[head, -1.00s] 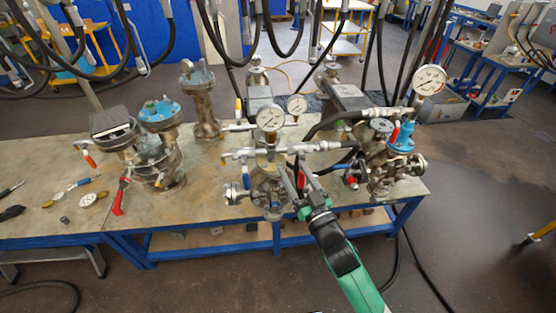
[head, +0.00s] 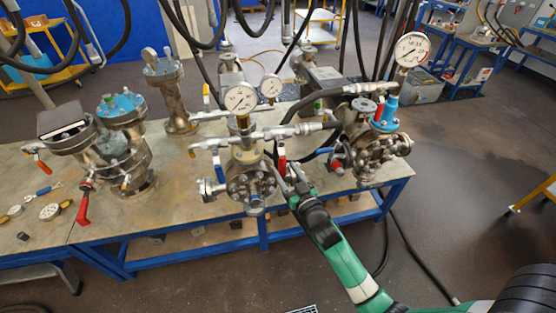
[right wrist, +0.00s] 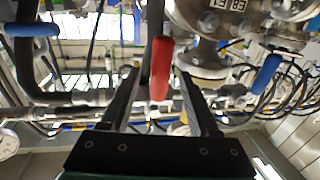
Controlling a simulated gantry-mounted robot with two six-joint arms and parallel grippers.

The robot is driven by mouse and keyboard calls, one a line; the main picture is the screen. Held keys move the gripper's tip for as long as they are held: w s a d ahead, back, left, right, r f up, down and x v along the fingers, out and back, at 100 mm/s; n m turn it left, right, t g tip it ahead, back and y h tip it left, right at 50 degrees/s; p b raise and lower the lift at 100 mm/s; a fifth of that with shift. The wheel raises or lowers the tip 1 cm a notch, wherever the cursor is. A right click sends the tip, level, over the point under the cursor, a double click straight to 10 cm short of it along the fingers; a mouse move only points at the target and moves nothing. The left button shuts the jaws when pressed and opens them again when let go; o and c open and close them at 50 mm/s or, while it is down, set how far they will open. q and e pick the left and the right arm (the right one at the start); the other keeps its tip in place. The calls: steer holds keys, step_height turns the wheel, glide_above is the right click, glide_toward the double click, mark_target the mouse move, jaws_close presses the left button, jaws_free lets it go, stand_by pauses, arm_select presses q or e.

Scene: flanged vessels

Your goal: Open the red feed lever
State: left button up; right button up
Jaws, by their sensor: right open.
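A red lever (head: 282,163) hangs down from the pipework just right of the middle flanged vessel (head: 250,180). In the right wrist view the red lever (right wrist: 161,68) stands between my two dark fingers, with a visible gap on each side. My right gripper (head: 287,172) is open, with its fingertips around or just in front of the lever; the exact depth is hard to tell. It does not grip the lever. My left gripper is not in view.
A pressure gauge (head: 240,98) stands above the middle vessel. Blue handles flank the lever in the wrist view, one at left (right wrist: 32,29) and one at right (right wrist: 266,73). Another red lever (head: 83,205) is on the left vessel. Black hoses hang behind the bench.

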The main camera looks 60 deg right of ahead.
steer(key=x, duration=0.6)
steer(key=shift+b, duration=0.3)
jaws_close()
stand_by(1.0)
